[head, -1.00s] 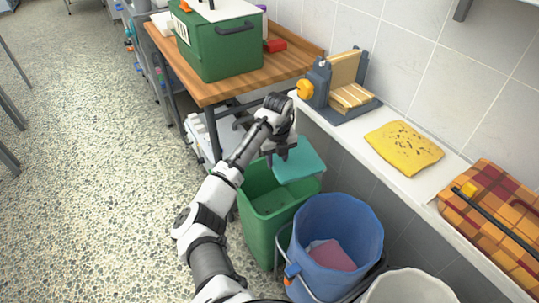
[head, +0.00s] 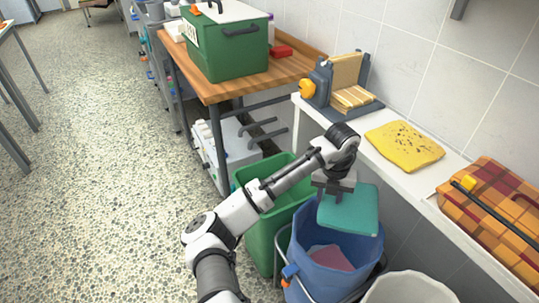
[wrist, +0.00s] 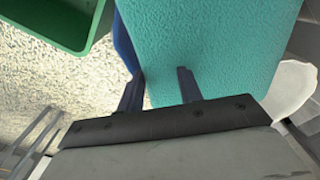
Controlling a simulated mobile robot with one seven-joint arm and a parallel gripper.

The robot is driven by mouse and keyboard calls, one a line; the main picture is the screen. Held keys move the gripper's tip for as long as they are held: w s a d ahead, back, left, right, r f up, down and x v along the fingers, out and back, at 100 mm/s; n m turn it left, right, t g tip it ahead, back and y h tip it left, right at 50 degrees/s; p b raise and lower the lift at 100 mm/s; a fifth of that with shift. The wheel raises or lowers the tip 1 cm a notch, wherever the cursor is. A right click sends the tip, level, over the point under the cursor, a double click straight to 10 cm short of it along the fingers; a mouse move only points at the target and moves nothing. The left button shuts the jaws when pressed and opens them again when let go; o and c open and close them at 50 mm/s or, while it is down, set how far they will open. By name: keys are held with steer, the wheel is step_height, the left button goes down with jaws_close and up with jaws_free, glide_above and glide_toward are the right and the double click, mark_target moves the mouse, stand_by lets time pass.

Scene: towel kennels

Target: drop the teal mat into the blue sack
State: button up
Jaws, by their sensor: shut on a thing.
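The teal mat (head: 350,210) hangs from my gripper (head: 334,192), over the back part of the blue sack (head: 310,270). My gripper is shut on the mat near its edge. In the wrist view the teal mat (wrist: 215,45) fills the upper middle, with the gripper fingers (wrist: 160,88) at its near edge. The blue sack stands open in a metal frame, and a pink cloth (head: 330,257) lies inside it. The mat hides part of the sack's rim and opening. I cannot tell the height of the mat above the rim.
A green bin (head: 262,236) stands just left of the sack, and a white bin (head: 405,287) stands at its right front. A white ledge (head: 440,182) along the wall holds a yellow cloth (head: 404,146) and a plaid case (head: 505,210). The floor at left is clear.

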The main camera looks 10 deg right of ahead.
steer(key=shift+s+d+f, duration=0.15)
steer(key=shift+s, duration=0.3)
step_height(320, 180, down, 6)
steer(key=b, duration=0.4)
steer(key=shift+b, duration=0.35)
steer(key=o, duration=1.2)
steer(key=shift+r, duration=0.2)
step_height(320, 180, up, 14)
steer(key=shift+f+p, duration=0.15)
steer(key=shift+p, duration=0.25)
